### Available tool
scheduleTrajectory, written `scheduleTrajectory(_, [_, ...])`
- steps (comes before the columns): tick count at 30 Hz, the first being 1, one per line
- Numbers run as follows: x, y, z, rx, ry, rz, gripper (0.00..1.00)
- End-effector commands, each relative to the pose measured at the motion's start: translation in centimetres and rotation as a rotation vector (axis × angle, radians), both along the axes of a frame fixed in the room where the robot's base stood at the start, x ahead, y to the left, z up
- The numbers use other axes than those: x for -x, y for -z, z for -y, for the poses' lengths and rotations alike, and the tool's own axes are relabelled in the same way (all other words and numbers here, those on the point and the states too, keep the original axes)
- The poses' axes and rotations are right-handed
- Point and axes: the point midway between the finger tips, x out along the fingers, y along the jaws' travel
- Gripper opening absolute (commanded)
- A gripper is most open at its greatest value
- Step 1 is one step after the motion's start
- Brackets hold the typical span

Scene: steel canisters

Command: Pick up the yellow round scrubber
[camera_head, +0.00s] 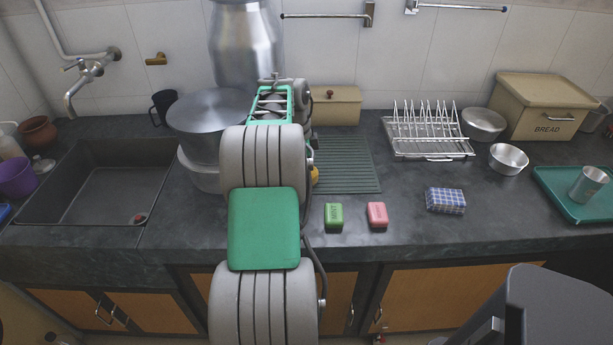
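A small yellow-orange rounded thing (315,176), likely the yellow round scrubber, shows just right of my arm. It is at the left edge of the dark green ribbed mat (345,166). Most of it is hidden behind my arm, so its full shape cannot be made out. My arm reaches forward over the counter, and its far end is beside the large steel pot. My gripper's fingers are hidden behind my arm links, so I cannot see whether they hold anything.
A steel pot (205,112) and tall steel canister (246,45) stand close by my arm. Green soap (334,216) and pink soap (377,215) lie near the front. A dish rack (428,133) is right, a sink (95,190) left.

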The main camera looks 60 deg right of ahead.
Motion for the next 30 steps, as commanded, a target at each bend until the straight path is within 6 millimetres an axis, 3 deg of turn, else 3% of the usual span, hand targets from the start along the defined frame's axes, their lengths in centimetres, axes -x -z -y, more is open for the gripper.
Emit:
scheduleTrajectory(25, [-0.03, -0.03, -0.02, 0.000, -0.001, 0.000, 0.16])
scheduleTrajectory(30, [-0.03, -0.11, -0.03, 0.000, -0.001, 0.000, 0.14])
